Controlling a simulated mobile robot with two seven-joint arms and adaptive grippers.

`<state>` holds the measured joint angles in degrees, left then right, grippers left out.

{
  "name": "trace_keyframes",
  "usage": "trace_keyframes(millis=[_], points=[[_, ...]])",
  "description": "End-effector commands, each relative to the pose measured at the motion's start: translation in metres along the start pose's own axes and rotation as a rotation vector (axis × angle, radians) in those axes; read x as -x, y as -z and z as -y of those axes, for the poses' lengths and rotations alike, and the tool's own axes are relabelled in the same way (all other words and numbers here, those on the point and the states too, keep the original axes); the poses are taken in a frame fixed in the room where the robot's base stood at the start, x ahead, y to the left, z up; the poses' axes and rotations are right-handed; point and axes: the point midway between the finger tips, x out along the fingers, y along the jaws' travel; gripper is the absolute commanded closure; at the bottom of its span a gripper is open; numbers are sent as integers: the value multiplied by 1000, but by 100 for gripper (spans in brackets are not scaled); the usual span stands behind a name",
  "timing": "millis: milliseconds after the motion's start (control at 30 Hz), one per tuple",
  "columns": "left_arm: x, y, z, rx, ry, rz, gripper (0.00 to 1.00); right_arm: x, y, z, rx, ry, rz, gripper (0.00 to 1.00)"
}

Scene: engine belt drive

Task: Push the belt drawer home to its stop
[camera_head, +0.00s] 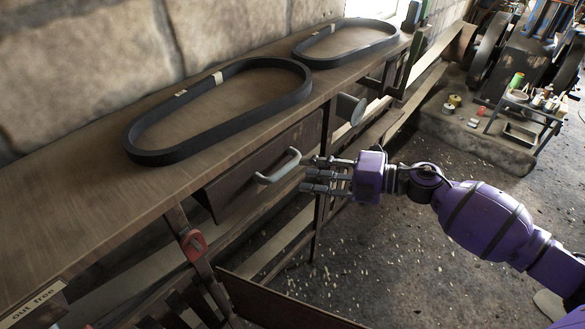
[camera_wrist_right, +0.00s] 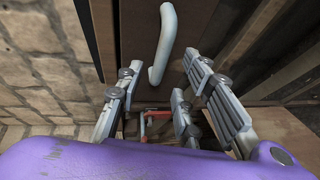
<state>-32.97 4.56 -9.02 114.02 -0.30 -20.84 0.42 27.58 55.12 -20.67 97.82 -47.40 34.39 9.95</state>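The belt drawer (camera_head: 250,178) is a dark brown drawer under the bench top, with a pale bar handle (camera_head: 278,167). Its front stands a little proud of the bench frame at the left end. The handle also shows in the wrist view (camera_wrist_right: 164,42), ahead of the fingers. My right gripper (camera_head: 318,175) is just right of the handle, its fingers apart and pointing towards the drawer. In the wrist view its fingers (camera_wrist_right: 158,98) are spread with nothing held between them. I cannot tell whether a fingertip touches the drawer. My left gripper is not in view.
Two black belts, a near one (camera_head: 165,155) and a far one (camera_head: 345,52), lie on the wooden bench top (camera_head: 75,205). A red clamp-like part (camera_head: 193,242) is on the bench leg. A tool stand (camera_head: 518,131) and machinery stand at the right. The floor is mostly open.

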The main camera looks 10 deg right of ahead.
Motion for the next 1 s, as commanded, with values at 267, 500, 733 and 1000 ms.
trace_keyframes(millis=[267,500,733,1000], points=[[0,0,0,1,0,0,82,41,0,0,-1,0,0,66],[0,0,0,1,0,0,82,47,0,-1,1,-2,-2,66],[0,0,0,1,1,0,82,47,0,-1,1,-2,-1,66],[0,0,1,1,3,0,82,47,0,-1,1,-1,-1,66]])
